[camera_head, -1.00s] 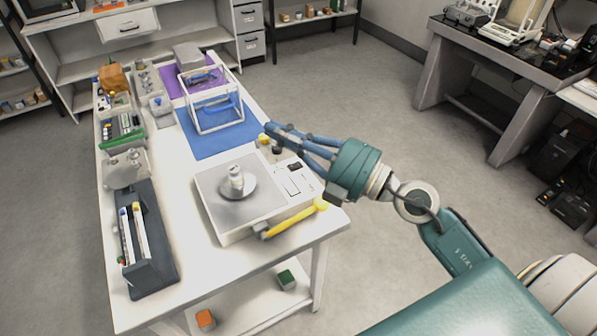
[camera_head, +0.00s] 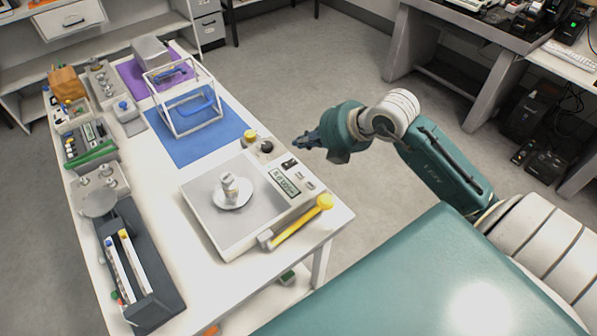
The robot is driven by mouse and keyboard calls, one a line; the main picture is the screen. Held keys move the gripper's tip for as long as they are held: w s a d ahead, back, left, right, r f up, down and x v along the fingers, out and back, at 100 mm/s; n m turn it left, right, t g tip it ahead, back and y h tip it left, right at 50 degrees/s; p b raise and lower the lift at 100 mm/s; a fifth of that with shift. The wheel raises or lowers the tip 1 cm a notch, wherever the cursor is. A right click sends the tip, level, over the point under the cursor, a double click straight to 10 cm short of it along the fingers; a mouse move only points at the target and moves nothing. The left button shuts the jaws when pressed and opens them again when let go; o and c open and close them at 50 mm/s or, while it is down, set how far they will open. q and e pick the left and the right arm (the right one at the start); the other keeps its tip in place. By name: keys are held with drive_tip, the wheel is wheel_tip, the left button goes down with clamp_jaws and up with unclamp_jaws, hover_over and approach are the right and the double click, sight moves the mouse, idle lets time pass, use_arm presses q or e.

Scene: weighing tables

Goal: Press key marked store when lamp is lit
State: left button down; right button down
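A weighing scale (camera_head: 205,207) lies on the white table, with a small pale weight (camera_head: 229,185) on a round dish on its plate. A display (camera_head: 284,181) and small keys (camera_head: 303,177) are along its right side; their markings are too small to read, so I cannot tell which is store. No lamp can be clearly identified as lit. My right gripper (camera_head: 297,143) hangs right of the table edge, beyond the scale's far right corner, pointing left and apart from the keys. Its fingers are seen nearly end-on and look empty. My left gripper is not in view.
A yellow-headed lever (camera_head: 296,222) lies along the scale's front right. A yellow round piece (camera_head: 250,135) and a black one (camera_head: 267,147) stand behind the scale. A white frame (camera_head: 183,130) stands on a blue mat (camera_head: 190,149). A dark rack (camera_head: 151,280) is at left.

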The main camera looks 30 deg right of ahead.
drive_tip(key=b, duration=0.6)
hover_over(302, 175)
wheel_tip(302, 175, down, 8)
drive_tip(key=shift+r, duration=0.25)
drive_tip(key=shift+f+b, duration=0.55)
drive_tip(key=shift+f, duration=0.2)
idle(0.4)
drive_tip(key=shift+f, duration=0.35)
